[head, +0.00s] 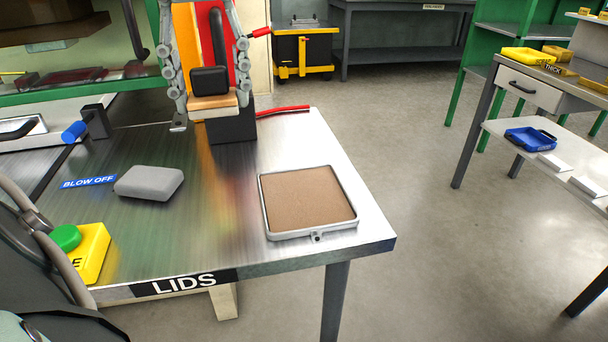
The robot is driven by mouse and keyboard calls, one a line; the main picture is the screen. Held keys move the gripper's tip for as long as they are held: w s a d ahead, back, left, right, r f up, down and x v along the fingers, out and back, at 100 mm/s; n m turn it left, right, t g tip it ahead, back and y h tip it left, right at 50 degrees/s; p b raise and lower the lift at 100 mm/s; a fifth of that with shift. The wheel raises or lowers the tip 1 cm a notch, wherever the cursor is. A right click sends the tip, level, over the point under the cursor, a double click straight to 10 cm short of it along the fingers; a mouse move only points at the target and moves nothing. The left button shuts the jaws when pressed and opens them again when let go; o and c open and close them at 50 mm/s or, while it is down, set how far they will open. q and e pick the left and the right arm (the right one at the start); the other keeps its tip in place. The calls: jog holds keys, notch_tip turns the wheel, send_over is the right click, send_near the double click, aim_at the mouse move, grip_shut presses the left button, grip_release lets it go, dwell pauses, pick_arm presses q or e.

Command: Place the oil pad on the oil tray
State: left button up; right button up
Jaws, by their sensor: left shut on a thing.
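The oil pad (212,101), a tan block with a black grip on top, is in the upper left of the head view. My left gripper (211,93) reaches down from the top edge, its grey jointed fingers on either side of the pad and shut on it. The gripper's upper part is out of frame. The oil tray (264,213), a square metal-rimmed tray with a flat brown surface, lies on the steel table, nearer and to the right of the pad. The pad is apart from the tray. My right gripper is not in view.
A grey rounded block (149,182) lies beside the BLOW OFF label. A green button on a yellow box (91,254) stands at the table's left front. A dark block (231,127) stands behind the pad. The table (215,245) is bare between grey block and tray.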

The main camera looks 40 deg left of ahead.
pick_arm(q)
send_over(304, 196)
notch_tip(304, 196, down, 7)
jog(key=shift+a+r+p, duration=0.15)
jog(key=shift+p, duration=0.2)
jog(key=shift+d+f, duration=0.2)
notch_tip(304, 196, down, 3)
jog(key=shift+f, duration=0.4)
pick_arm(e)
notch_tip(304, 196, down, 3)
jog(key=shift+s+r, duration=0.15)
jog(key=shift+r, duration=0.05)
